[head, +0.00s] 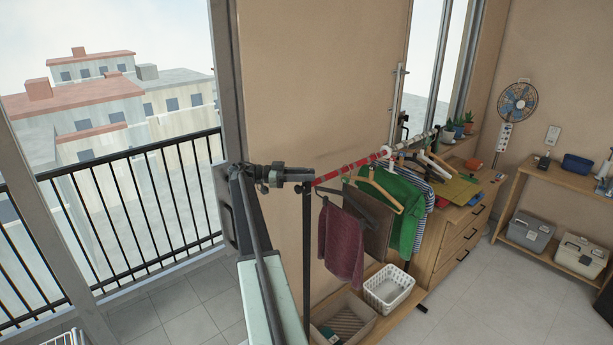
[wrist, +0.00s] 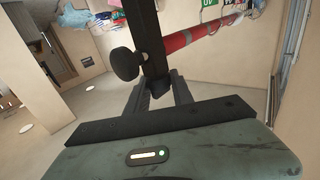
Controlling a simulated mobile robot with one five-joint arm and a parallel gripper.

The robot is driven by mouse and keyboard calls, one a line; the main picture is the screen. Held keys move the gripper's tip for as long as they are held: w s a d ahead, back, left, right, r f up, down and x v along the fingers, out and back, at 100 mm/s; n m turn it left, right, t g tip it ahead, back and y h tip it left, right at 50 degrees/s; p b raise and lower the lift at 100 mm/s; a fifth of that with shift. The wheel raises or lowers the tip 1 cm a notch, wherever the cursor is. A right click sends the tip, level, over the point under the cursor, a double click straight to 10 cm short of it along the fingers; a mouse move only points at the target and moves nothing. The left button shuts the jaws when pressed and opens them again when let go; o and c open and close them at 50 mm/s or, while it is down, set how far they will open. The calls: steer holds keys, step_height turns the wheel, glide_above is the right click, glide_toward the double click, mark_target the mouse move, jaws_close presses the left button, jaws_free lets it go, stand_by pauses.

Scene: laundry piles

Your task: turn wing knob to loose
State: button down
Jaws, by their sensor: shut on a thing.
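The garment rack's dark post (head: 306,240) stands upright, with a red-and-white banded rail (head: 345,169) meeting its top. In the wrist view, the post (wrist: 147,35) runs down to my gripper (wrist: 160,91). My gripper is shut on a small dark part at the post's end, which appears to be the wing knob (wrist: 160,87). The fingers hide its sides, and its turn position cannot be told. A separate round black knob (wrist: 125,63) sticks out left of the post. In the head view, my gripper (head: 284,175) is at the post's top.
A maroon garment (head: 340,243) and a green garment (head: 405,210) hang on the rail. A white basket (head: 388,289) and a grey bin (head: 343,322) stand below. The balcony railing (head: 120,210) is at left. Open floor lies at right.

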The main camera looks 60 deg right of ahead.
steer(key=shift+m+g+y, duration=0.5)
steer(key=shift+m+y, duration=0.1)
steer(key=shift+y, duration=0.3)
steer(key=c, duration=1.1)
jaws_free()
steer(key=shift+s, duration=0.1)
